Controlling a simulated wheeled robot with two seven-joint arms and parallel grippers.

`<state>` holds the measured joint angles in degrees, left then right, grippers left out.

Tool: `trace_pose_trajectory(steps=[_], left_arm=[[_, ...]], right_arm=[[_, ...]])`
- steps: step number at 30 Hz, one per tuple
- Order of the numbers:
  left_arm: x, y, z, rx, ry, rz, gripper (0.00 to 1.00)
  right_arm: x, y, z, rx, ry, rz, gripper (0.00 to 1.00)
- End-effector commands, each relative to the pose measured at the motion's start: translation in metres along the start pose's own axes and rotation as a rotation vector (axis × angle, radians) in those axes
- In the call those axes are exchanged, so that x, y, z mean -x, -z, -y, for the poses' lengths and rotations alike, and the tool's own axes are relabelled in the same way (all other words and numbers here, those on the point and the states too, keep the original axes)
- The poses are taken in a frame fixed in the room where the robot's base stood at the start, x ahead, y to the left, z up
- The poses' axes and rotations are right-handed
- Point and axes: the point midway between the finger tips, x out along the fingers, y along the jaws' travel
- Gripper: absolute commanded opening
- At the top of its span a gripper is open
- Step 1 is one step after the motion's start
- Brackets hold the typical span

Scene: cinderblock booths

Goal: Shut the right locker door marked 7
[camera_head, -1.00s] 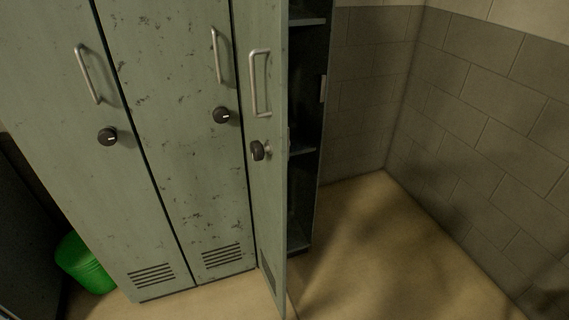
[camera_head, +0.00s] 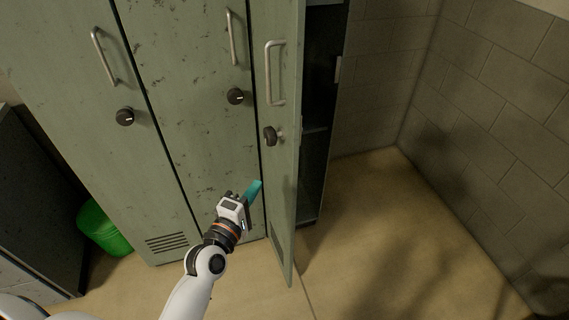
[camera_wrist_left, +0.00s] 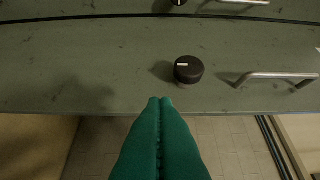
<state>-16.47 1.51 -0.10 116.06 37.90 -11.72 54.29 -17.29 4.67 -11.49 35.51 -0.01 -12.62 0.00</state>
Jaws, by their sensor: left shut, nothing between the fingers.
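The right locker door (camera_head: 284,190) is green and stands open, swung out toward me, with a metal handle (camera_head: 270,73) and a dark knob (camera_head: 272,136). The number 7 cannot be made out. The dark locker interior (camera_head: 318,110) with shelves shows to its right. My left gripper (camera_head: 256,188) has teal fingers, is shut and empty, and is just left of the open door, below the knob's height. In the left wrist view, the shut fingers (camera_wrist_left: 160,104) point at a green door's edge, near a black knob (camera_wrist_left: 188,70); contact cannot be told. My right gripper is not in view.
Two shut locker doors (camera_head: 185,100) stand left of the open one. A green bin (camera_head: 103,228) sits on the floor at the left, beside a dark cabinet. A block wall (camera_head: 480,130) is at the right. The floor (camera_head: 390,240) right of the door is clear.

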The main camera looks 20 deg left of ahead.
Motion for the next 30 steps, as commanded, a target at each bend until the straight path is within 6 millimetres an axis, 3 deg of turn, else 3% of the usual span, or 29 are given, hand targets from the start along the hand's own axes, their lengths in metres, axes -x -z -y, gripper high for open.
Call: trace_pose_trajectory(steps=[6, 9, 12, 18, 30], left_arm=[[-0.05, 0.001, 0.003, -0.001, 0.001, -0.002, 0.0], [-0.07, 0.001, 0.002, -0.002, 0.0, -0.002, 0.0], [-0.08, 0.013, 0.002, 0.001, -0.002, -0.001, 0.0], [-0.093, 0.026, 0.0, -0.002, -0.002, -0.001, 0.0], [-0.095, 0.029, -0.001, -0.003, -0.002, -0.001, 0.0]], right_arm=[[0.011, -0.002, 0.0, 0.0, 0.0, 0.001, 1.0], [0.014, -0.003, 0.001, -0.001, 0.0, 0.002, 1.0], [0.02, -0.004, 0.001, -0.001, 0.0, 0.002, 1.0], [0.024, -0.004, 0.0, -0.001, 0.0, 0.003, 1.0], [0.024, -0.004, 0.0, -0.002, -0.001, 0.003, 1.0]])
